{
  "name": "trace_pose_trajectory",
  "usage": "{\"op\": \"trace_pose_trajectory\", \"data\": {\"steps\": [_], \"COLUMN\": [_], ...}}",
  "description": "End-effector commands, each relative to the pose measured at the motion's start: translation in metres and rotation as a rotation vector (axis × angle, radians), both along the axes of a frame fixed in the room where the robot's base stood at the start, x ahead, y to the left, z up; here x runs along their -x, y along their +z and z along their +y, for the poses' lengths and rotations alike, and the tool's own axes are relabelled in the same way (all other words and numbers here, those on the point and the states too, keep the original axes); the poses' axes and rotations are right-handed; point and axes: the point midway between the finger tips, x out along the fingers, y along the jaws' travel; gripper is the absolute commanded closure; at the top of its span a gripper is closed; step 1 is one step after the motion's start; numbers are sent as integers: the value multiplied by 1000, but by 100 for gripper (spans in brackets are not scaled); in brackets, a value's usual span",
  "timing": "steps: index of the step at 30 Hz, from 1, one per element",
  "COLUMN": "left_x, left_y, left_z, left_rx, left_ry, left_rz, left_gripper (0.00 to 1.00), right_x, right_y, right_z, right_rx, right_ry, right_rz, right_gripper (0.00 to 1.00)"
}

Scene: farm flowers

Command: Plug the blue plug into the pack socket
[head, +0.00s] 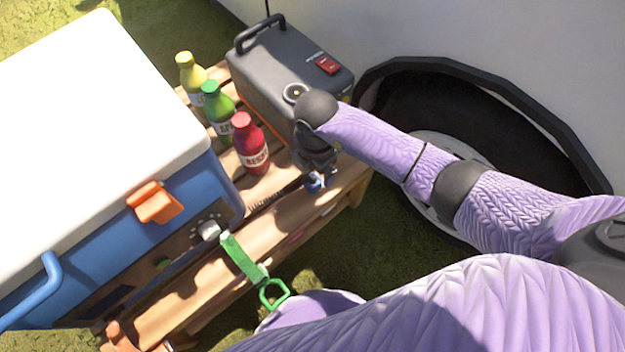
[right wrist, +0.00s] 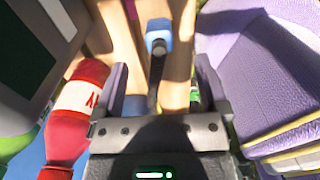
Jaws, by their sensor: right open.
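The blue plug (head: 314,183) is on the slatted wooden table, near its right end, with a dark cable running left from it. The grey power pack (head: 283,72) stands at the back of the table. A round pale-rimmed socket (head: 295,93) shows on it, partly beside my right wrist joint. My right gripper (head: 318,172) is just above the blue plug. In the right wrist view the blue plug (right wrist: 158,35) and its cable lie between the open fingers (right wrist: 158,85), touching neither visibly. My left gripper is not in view.
Yellow (head: 192,75), green (head: 218,108) and red (head: 250,148) bottles stand left of the pack. A blue cooler with a white lid (head: 95,95) fills the left. A vehicle wheel (head: 440,150) is at the right.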

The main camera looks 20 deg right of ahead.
Motion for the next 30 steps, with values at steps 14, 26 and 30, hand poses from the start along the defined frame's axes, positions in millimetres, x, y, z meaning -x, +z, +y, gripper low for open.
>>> {"op": "trace_pose_trajectory", "data": {"steps": [14, 26, 30], "left_x": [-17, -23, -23], "left_y": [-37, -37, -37], "left_z": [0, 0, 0], "left_rx": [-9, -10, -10], "left_ry": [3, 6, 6], "left_rz": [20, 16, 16], "left_gripper": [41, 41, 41], "right_x": [1, 1, 1], "right_y": [-52, -51, -51], "right_z": [4, 4, 4], "right_rx": [1, 1, 1], "right_ry": [-1, 0, 0], "right_rz": [2, -1, 0], "right_gripper": [7, 7, 37]}}
